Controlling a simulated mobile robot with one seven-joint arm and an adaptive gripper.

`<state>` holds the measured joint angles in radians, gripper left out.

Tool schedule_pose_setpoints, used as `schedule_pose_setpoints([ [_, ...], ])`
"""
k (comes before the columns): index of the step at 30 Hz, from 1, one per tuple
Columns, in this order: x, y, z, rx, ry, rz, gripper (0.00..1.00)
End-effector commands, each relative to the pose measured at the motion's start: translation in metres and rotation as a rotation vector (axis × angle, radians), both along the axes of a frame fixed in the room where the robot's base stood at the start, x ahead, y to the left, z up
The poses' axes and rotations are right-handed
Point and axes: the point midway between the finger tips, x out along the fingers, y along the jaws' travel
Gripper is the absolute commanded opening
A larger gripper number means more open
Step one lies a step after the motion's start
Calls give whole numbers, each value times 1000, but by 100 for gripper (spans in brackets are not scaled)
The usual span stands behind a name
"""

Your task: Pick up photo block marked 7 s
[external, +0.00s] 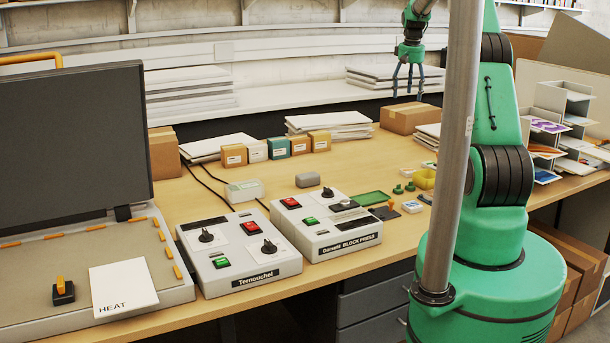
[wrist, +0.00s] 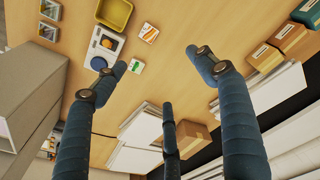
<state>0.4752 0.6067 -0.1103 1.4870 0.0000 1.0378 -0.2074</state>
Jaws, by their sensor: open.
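Small picture blocks lie on the wooden table; I cannot read a 7 s on any of them. In the wrist view a white block with an orange picture (wrist: 148,33) and a green-and-white block (wrist: 137,66) lie near the middle. Two more small blocks (wrist: 50,9) (wrist: 47,32) lie at upper left. In the external view a white-and-blue block (external: 412,206) lies near the table's front edge. My gripper (external: 408,93) is raised high above the back of the table, fingers spread and empty; in the wrist view its fingers (wrist: 155,78) are wide apart.
A yellow tray (wrist: 115,13) sits beside a white device (wrist: 103,46). The block press (external: 325,225), another control box (external: 240,252) and the open laminator (external: 75,180) stand left. Several small cartons (external: 277,148) and paper stacks (external: 328,122) line the back. A shelf rack (external: 562,105) stands right.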

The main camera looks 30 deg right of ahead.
Motion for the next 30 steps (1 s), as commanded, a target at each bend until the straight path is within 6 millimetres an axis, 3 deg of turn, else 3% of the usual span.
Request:
schedule_pose_setpoints([
  [10,19,-76,-70,23,47,-37,71],
  [21,22,-147,-150,49,89,-73,71],
  [30,19,-173,-183,59,104,-86,71],
])
